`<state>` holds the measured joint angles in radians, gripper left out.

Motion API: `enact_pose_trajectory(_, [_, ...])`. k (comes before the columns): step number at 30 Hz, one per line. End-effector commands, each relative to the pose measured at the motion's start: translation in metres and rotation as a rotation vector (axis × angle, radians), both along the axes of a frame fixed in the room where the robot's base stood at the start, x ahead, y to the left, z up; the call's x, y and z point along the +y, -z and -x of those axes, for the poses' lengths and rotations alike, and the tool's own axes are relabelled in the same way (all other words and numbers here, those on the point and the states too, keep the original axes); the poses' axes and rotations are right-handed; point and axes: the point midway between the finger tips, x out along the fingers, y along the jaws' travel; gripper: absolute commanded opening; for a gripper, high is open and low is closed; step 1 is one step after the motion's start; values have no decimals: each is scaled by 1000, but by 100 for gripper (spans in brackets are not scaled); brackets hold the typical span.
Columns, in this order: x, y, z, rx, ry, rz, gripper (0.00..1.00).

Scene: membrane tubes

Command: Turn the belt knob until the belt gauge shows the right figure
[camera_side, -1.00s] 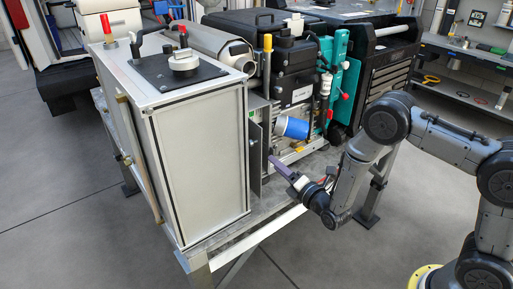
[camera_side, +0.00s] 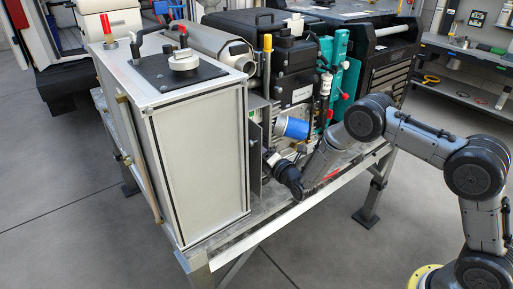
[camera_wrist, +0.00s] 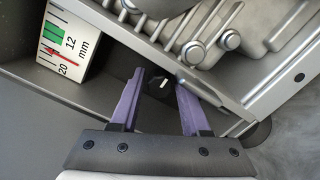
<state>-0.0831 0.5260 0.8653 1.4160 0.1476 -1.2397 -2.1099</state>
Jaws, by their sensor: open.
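The belt knob (camera_wrist: 160,87) is small and black with a white index line, and shows in the wrist view. My gripper (camera_wrist: 160,80) has two purple fingers, open, with the knob in the gap between their tips. I cannot tell whether either finger touches it. The belt gauge (camera_wrist: 66,42) is a white scale marked 12, 20 and mm at the upper left of the wrist view. Its red pointer lies between 12 and 20, outside the green band. In the side view my gripper (camera_side: 270,158) reaches in beside the grey cabinet, and the knob and gauge cannot be made out.
The grey cabinet (camera_side: 205,160) stands close left of my gripper. A blue cylinder (camera_side: 292,127) sits just above it. In the wrist view a metal housing with bolts (camera_wrist: 230,40) lies close beyond the fingers at the right. The floor in front is clear.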

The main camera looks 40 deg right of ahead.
Motion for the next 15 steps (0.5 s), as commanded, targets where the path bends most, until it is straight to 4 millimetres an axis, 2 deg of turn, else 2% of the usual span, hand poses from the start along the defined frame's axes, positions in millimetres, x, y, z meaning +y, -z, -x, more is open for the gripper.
enact_pose_trajectory(1, [0,0,0,0,0,0,46])
enact_pose_trajectory(9, [0,0,1,1,0,0,0])
enact_pose_trajectory(15, [0,0,1,1,0,-2,0])
